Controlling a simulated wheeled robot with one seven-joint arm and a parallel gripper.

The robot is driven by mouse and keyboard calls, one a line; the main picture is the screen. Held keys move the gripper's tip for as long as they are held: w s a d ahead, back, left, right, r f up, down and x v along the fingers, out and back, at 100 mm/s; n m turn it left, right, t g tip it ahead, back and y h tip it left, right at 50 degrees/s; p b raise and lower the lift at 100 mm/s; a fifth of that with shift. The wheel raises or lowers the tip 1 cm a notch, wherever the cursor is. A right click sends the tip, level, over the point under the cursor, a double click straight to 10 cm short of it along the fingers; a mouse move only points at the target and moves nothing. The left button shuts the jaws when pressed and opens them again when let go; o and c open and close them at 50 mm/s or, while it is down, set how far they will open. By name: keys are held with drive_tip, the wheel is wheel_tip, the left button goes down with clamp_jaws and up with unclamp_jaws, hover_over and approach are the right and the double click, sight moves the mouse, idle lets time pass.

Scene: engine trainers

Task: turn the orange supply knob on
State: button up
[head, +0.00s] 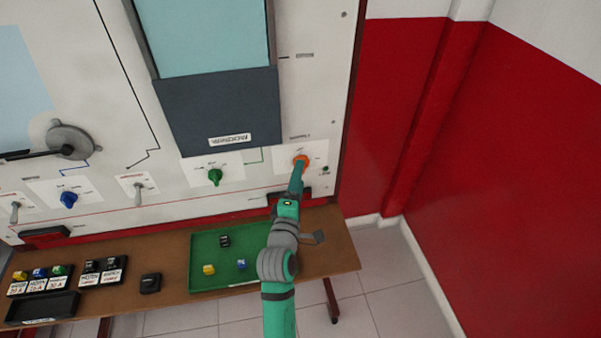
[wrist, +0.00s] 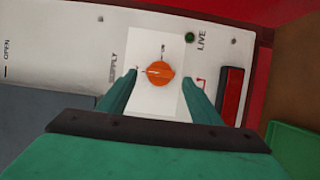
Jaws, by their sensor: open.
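The orange supply knob (head: 302,161) is on a white plate at the right end of the panel, partly covered by my arm in the head view. In the wrist view the knob (wrist: 159,73) sits between and a little beyond my gripper's two green fingers. My gripper (wrist: 159,82) is open, with a finger on either side of the knob and a visible gap to each. The label SUPPLY is printed beside the plate. The fingertips are hard to make out in the head view. I cannot tell how far the tips are from the panel.
A green knob (head: 215,176), a blue knob (head: 69,199) and toggle switches (head: 137,188) are further left on the panel. A small dark green lamp (wrist: 189,38) is near the label LIVE. A green tray (head: 205,245) with small blocks lies on the wooden bench (head: 343,262). A red wall stands at right.

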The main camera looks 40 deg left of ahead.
drive_tip(key=shift+x, duration=1.45)
drive_tip(key=c, duration=1.1)
